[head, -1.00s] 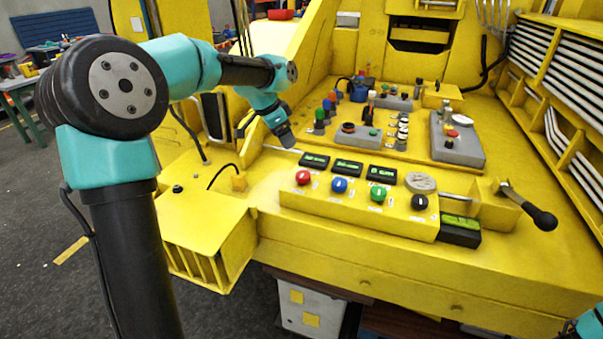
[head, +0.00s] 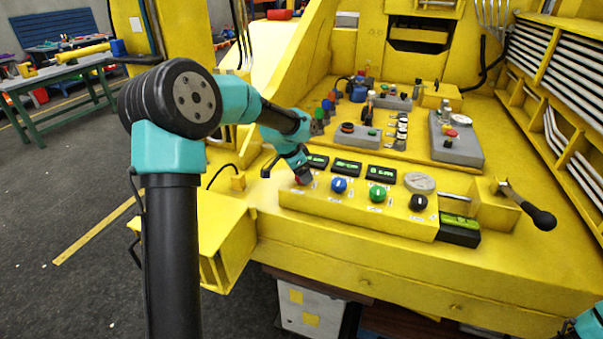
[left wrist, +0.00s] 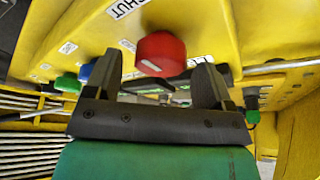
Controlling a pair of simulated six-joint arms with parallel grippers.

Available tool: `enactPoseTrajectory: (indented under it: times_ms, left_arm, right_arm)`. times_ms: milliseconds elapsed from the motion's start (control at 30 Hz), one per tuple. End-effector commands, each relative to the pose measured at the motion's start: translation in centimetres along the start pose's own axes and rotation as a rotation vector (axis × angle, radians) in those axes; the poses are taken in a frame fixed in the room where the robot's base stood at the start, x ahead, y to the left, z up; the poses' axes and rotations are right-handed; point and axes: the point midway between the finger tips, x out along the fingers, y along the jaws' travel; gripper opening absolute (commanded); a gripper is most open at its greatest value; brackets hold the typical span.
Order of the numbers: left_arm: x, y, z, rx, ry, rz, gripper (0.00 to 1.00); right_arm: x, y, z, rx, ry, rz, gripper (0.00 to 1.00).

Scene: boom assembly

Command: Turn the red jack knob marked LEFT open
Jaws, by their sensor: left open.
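The red jack knob (left wrist: 160,54) shows large in the left wrist view, with a white pointer line on its face. It lies ahead of and between the two spread fingers of my left gripper (left wrist: 158,88), which look clear of it. In the head view the left gripper (head: 303,179) is down at the left end of the knob row on the yellow panel (head: 330,203) and hides most of the red knob. A "SHUT" label (left wrist: 128,7) is printed beside the knob in the wrist view. My right gripper is not seen; only a bit of an arm shows at the lower right.
A blue knob (head: 339,185), a green knob (head: 377,194) and a black knob (head: 419,202) continue the row to the right. Small displays (head: 348,167) stand behind them. A black-handled lever (head: 538,214) juts out at the right.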

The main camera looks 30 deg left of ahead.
Motion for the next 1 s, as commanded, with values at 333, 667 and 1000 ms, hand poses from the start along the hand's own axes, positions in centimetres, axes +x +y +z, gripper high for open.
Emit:
enactPoseTrajectory:
  times_ms: [333,667,1000]
  left_arm:
    - [0.72,0.01,0.02,0.0,0.0,0.0,0.76]
    - [0.7,0.01,0.01,0.0,0.0,0.0,0.49]
    - [0.68,0.01,0.01,-0.001,0.0,0.0,0.28]
  right_arm:
    - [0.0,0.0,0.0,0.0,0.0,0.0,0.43]
    - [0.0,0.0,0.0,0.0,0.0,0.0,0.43]
    - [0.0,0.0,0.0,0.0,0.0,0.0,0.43]
